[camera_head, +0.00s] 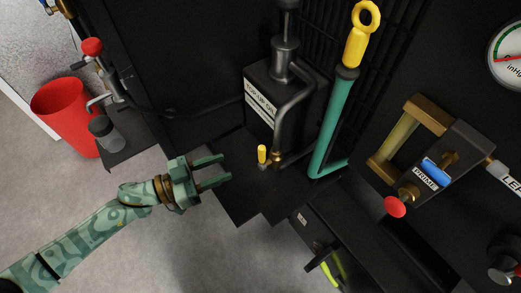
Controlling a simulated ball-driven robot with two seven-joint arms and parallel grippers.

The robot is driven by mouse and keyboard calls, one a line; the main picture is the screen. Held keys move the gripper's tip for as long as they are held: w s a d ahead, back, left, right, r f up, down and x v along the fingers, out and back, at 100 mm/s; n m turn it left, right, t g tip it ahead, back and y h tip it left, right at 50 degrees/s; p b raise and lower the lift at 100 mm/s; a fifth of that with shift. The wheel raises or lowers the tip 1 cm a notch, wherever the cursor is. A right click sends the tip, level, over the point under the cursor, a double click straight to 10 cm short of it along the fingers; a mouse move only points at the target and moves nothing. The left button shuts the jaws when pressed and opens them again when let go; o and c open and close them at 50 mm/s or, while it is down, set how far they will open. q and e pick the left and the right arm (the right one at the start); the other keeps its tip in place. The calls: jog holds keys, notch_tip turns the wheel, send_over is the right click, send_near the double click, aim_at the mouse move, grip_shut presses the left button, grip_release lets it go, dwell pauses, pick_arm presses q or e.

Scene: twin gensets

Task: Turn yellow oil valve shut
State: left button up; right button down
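A small yellow valve handle (262,154) stands upright on a brass fitting at the lower end of a grey pipe (283,115). The pipe comes from a black box (258,108) labelled "TOP-UP OIL". My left gripper (222,170) is to the left of the yellow handle and a little lower in the picture, apart from it. Its two green fingers are spread, point right, and have nothing between them. My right gripper is not in view.
A green dipstick-like tube with a yellow ring handle (357,48) stands just right of the valve. A brass-framed unit labelled "PRIME" (425,178) with blue and red knobs is farther right. A red bin (64,111) is at left. Grey floor below is clear.

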aim_at(262, 152)
pick_arm(q)
jog(key=b+x, duration=0.2)
jog(key=x, duration=0.9)
jog(key=shift+f+b, duration=0.2)
jog(key=shift+b, duration=0.15)
jog(key=shift+w+d+r, duration=0.1)
jog(key=shift+w+d, duration=0.1)
jog(key=shift+d, duration=0.2)
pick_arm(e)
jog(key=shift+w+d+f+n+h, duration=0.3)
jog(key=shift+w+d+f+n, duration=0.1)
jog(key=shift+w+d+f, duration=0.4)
pick_arm(q)
jog(key=shift+c, duration=0.3)
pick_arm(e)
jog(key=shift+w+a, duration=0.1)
pick_arm(q)
grip_shut()
